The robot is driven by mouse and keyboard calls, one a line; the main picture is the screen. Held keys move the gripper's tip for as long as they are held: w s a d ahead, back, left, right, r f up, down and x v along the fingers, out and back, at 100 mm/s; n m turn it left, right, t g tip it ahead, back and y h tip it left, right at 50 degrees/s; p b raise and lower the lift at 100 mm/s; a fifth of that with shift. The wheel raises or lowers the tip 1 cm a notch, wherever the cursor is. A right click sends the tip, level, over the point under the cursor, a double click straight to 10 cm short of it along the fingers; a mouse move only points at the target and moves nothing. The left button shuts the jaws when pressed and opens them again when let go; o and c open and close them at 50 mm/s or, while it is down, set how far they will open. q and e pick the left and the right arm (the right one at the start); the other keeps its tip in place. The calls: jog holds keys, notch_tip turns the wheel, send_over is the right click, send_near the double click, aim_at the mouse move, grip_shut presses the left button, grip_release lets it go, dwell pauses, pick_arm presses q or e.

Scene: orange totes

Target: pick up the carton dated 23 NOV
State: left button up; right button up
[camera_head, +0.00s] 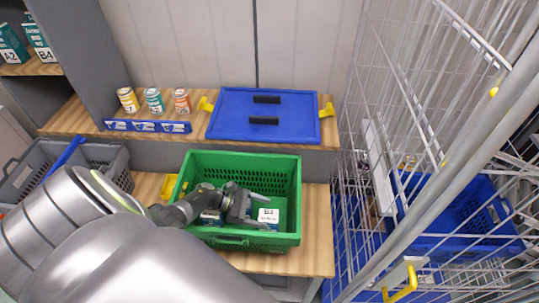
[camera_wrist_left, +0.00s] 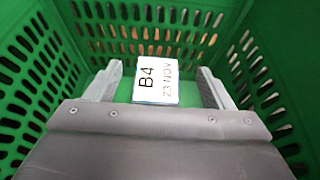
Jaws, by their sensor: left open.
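The carton (camera_head: 268,215) with a white label is inside the green crate (camera_head: 240,160), toward its right side. In the left wrist view the label of this carton (camera_wrist_left: 157,78) reads B4 and 23 NOV. My left gripper (camera_head: 254,210) is down in the crate, beside the carton. Its two fingers (camera_wrist_left: 160,85) are spread, one on each side of the label and apart from it. The gripper body hides the near part of the carton in the wrist view. My right gripper is not in view.
Another labelled item (camera_head: 210,217) is partly hidden in the crate under my arm. Several cans (camera_head: 154,101) and a blue lid (camera_head: 240,125) are on the shelf behind. A wire cage (camera_head: 400,90) stands at right, a grey crate (camera_head: 105,155) at left. Cartons (camera_head: 38,40) stand upper left.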

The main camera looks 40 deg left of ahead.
aim_at(272, 216)
pick_arm(q)
jog(key=shift+w+d+f, duration=0.15)
jog(key=shift+w+f, duration=0.15)
jog(key=shift+f, duration=0.1)
jog(key=shift+w+d+f, duration=0.25)
jog(key=shift+d+f, duration=0.2)
jog(key=shift+w+d+f, duration=0.1)
jog(key=shift+d+f, duration=0.1)
jog(key=shift+d, duration=0.05)
jog(key=shift+x, duration=0.9)
jog(key=shift+w+d+f, duration=0.1)
jog(key=shift+d, duration=0.1)
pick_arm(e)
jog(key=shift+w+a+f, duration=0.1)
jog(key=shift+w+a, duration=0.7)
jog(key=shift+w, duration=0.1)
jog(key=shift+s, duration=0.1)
pick_arm(q)
jog(key=c, duration=1.2)
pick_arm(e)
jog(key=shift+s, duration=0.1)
